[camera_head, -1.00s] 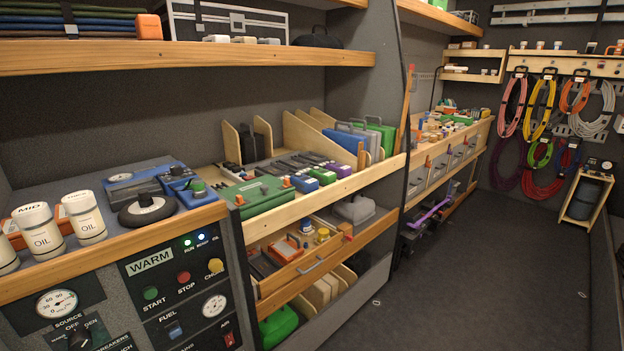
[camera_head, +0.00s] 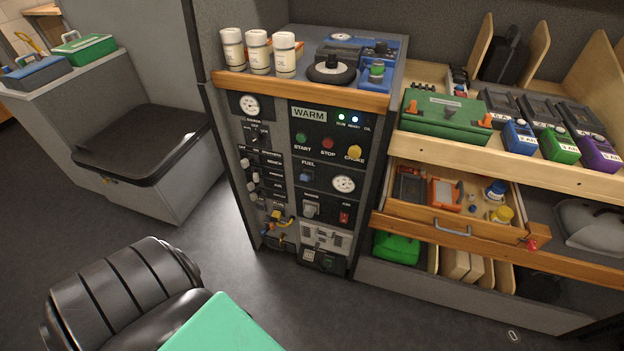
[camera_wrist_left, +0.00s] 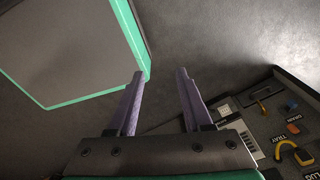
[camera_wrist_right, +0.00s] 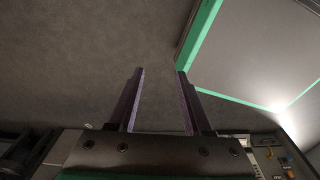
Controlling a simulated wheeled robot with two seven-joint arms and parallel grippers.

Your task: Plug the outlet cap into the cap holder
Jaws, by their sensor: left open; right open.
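The lower front of the control cabinet (camera_head: 300,215) carries a pale outlet panel (camera_head: 325,237) and, left of it, a small yellow and orange fitting (camera_head: 280,218). In the left wrist view the same area shows at the lower right, with a yellow curved piece (camera_wrist_left: 288,148), a small orange piece (camera_wrist_left: 303,157) and the pale outlet panel (camera_wrist_left: 240,130). I cannot tell which small part is the outlet cap or the cap holder. My left gripper (camera_wrist_left: 160,73) is open and empty, apart from the cabinet. My right gripper (camera_wrist_right: 160,70) is open and empty over bare floor. Neither gripper shows in the head view.
White oil bottles (camera_head: 258,50) and a blue device (camera_head: 350,60) stand on the cabinet. A partly open drawer (camera_head: 450,215) sticks out to its right. A black-lidded grey box (camera_head: 150,145) stands left. A black ribbed object (camera_head: 125,290) is at the lower left.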

